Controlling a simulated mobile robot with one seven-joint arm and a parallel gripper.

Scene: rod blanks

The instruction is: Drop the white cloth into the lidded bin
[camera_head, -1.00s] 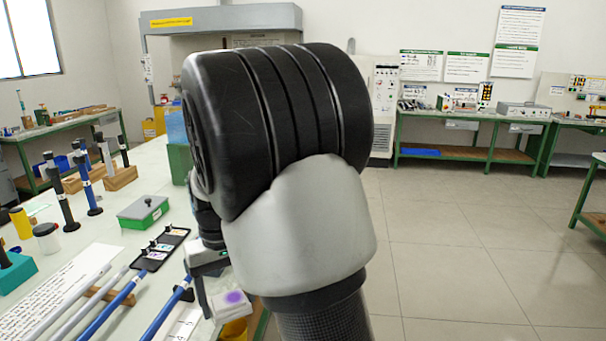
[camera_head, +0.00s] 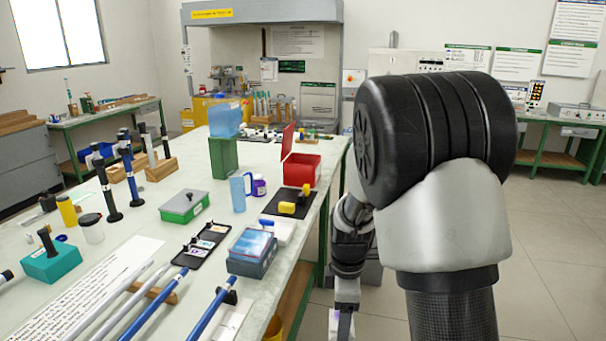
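My gripper (camera_head: 343,325) is low in the picture, right of the table's edge, with its fingers partly cut off by the bottom border. A small white piece with a faint purple mark, which looks like the white cloth (camera_head: 334,322), is at its fingers and appears held, clear of the table. A red box with a raised lid (camera_head: 302,171), which looks like the lidded bin, stands near the table's right edge, farther back. Its lid is open at the left side. The gripper is nearer to me and lower in the picture than the box.
The table (camera_head: 150,215) holds a green box (camera_head: 184,206), a blue-lidded box (camera_head: 252,253), a black mat with yellow pieces (camera_head: 290,203), a light-blue cup (camera_head: 238,193) and several rods. A yellow container (camera_head: 274,328) shows below the table edge. Open floor (camera_head: 550,270) lies right.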

